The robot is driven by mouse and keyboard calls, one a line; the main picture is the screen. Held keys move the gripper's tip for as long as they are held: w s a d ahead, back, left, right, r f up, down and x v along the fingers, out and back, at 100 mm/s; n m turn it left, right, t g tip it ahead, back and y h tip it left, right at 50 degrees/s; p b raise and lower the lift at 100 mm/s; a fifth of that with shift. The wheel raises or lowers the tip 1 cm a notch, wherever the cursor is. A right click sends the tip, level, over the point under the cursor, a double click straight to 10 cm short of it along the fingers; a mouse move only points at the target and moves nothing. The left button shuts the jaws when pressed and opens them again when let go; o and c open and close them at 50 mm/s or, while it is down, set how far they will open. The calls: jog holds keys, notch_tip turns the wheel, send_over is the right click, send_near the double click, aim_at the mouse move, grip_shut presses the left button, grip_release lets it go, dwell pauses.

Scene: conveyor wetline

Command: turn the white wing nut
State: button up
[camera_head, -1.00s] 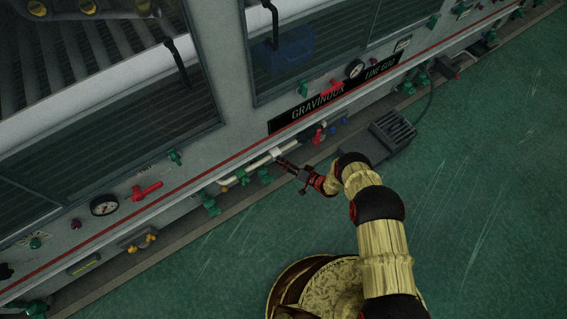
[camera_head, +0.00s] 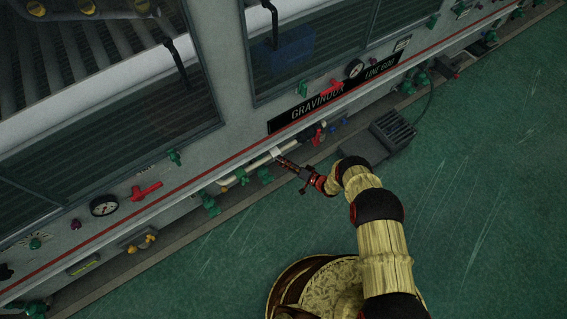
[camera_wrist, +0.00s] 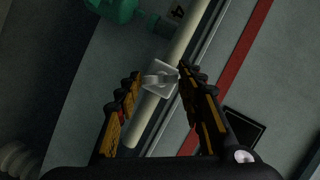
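The white wing nut (camera_wrist: 160,78) shows in the wrist view as a pale square piece with a raised wing, in front of a cream pipe (camera_wrist: 190,35). My gripper (camera_wrist: 160,80) has its two fingers apart, one on each side of the nut. The right finger's tip is very close to the nut or touching it; I cannot tell which. The left finger's tip stands a little apart from it. In the head view my gripper (camera_head: 279,158) reaches the pipe below the red stripe, and its tip partly hides the nut (camera_head: 276,152).
Green valves (camera_head: 210,203) and a red valve (camera_head: 319,134) sit along the machine's lower edge near the pipe. A green fitting (camera_wrist: 118,8) lies near the pipe in the wrist view. A dark grated box (camera_head: 392,132) stands on the floor to the right. The green floor (camera_head: 480,190) is open.

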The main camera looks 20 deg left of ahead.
jog(key=o, duration=0.3)
jog(key=shift+s, duration=0.1)
jog(key=v, duration=1.2)
jog(key=shift+f, duration=0.1)
